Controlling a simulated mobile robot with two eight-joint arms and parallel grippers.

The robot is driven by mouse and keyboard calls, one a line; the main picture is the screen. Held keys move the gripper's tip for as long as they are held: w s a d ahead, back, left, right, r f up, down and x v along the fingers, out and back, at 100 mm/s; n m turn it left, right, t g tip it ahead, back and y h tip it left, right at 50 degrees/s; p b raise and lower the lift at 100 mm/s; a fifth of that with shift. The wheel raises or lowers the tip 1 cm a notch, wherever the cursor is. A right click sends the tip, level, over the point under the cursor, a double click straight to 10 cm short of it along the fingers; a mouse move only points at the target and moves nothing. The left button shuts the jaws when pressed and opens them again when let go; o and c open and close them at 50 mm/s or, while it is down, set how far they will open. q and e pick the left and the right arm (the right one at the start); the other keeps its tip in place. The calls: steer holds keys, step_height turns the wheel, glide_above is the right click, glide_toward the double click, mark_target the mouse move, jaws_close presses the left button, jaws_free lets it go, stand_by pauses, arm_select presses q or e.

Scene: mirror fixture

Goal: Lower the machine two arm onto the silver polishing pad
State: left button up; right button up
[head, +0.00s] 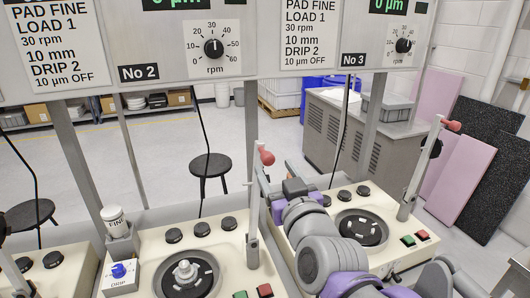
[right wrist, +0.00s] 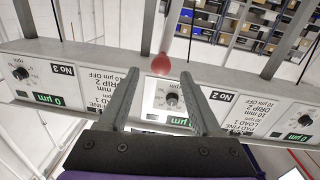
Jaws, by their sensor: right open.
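The machine two arm is a grey upright lever (head: 252,210) with a red ball knob (head: 267,158), standing raised at the right side of machine two. The silver polishing pad (head: 184,272) is on the dark round plate of machine two, left of the lever's foot. My right gripper (head: 272,178) is open beside the upper part of the lever. In the right wrist view, the red knob (right wrist: 161,65) shows between the open fingers, near the level of their tips; contact is not visible. My left gripper is not in view.
Machine three's raised lever (head: 422,170) stands to the right, beyond my right arm. A white FINE bottle (head: 115,222) and a drip unit with a blue knob (head: 119,271) stand left of the pad. Grey posts and a control panel (head: 213,47) rise behind.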

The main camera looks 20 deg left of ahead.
mark_target(263, 149)
steer(key=p+x, duration=0.1)
steer(key=x, duration=0.8)
steer(key=shift+w+a+f, duration=0.1)
steer(key=shift+w+a, duration=0.05)
steer(key=shift+a, duration=0.05)
jaws_close()
stand_by(1.1)
